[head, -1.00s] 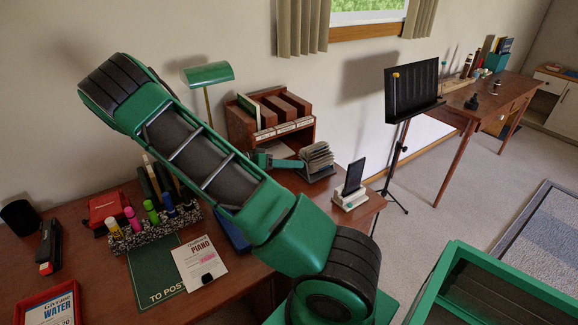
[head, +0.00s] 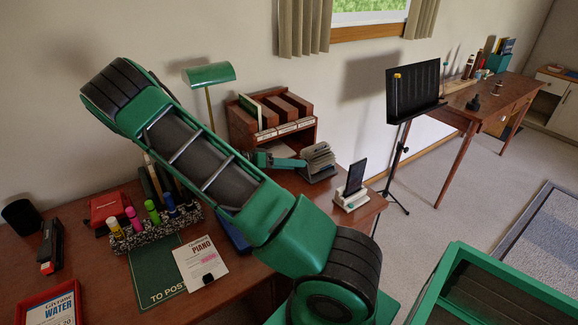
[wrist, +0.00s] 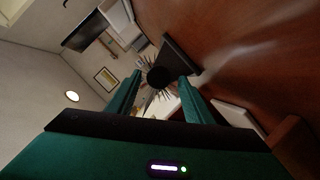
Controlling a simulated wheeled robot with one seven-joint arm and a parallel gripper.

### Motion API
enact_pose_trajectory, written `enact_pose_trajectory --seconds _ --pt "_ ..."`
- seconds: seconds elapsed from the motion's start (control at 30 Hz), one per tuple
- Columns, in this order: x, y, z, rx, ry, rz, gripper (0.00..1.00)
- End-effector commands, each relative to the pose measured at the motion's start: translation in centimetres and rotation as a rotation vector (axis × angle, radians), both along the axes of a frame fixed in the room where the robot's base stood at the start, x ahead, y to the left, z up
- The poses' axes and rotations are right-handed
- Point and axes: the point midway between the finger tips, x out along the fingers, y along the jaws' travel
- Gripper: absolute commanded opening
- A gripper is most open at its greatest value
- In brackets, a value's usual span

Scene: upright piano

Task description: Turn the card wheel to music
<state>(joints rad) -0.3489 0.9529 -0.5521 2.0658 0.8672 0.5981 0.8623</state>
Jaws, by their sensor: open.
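The card wheel (head: 319,158), a fan of pale cards on a dark stand, sits on the desk at the right of the wooden organiser. In the wrist view, the card wheel (wrist: 158,77) shows edge-on, with a round dark knob or hub and cards radiating around it. My gripper (head: 303,163) reaches in from the left, right beside the wheel. In the wrist view, my gripper (wrist: 160,85) is open, with its two green fingers on either side of the dark hub. I cannot tell whether the fingers touch it. The card labels are unreadable.
The wooden organiser (head: 266,127) stands close behind my gripper. A phone on a white stand (head: 353,184) is at the wheel's right. A pen holder (head: 160,231), a piano sheet (head: 200,262) and a green lamp (head: 208,76) are on the left. A music stand (head: 413,92) stands beyond the desk.

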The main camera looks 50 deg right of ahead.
Motion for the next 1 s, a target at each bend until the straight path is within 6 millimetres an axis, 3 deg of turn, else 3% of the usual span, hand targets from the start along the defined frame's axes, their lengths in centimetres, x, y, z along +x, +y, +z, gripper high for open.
enact_pose_trajectory --seconds 0.27,0.7,1.0 --pt "0.8 1.5 0.4 0.001 0.0 0.001 0.47" --pt "4.3 7.9 2.7 0.001 0.0 0.002 0.47" --pt "4.9 9.1 3.1 0.0 0.001 0.0 0.47"
